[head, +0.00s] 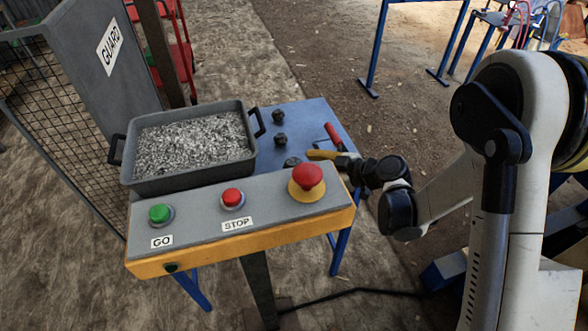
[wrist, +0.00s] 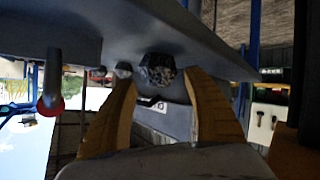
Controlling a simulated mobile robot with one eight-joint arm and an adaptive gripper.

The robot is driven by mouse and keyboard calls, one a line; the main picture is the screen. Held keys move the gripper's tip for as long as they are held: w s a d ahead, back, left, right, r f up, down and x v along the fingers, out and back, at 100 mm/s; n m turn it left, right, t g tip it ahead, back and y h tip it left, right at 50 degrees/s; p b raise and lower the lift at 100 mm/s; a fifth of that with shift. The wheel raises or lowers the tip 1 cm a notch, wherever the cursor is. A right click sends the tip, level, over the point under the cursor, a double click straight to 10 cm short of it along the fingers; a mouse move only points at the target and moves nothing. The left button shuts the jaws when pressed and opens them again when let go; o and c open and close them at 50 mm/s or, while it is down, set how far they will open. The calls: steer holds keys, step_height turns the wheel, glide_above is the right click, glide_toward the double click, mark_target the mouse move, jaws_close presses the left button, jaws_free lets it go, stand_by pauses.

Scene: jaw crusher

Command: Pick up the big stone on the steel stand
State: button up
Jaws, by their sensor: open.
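The big stone (head: 292,162) is dark and faceted and lies on the steel stand (head: 316,112), behind the control panel, which may hide part of it. In the wrist view the big stone (wrist: 158,69) shows between and just beyond my yellow fingertips. My gripper (head: 314,155) is open and empty, low at the stand's right side, fingers pointing left toward the stone. In the wrist view my gripper (wrist: 161,80) has one finger on each side of the stone, with visible gaps. I cannot tell the exact distance left to the stone.
Two smaller dark stones (head: 279,116) (head: 279,140) lie farther back on the stand. A red-handled tool (head: 333,135) is close behind my gripper. A gravel-filled tray (head: 125,165) stands to the left. The control panel (head: 190,222) with its red mushroom button (head: 307,177) borders the front.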

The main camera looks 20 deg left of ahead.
mark_target(292, 162)
steer(key=b+x, duration=0.2)
steer(key=x, duration=0.2)
steer(key=shift+w+a+f, duration=0.1)
steer(key=shift+w+a, duration=0.1)
steer(key=shift+a, duration=0.05)
steer(key=c, duration=1.1)
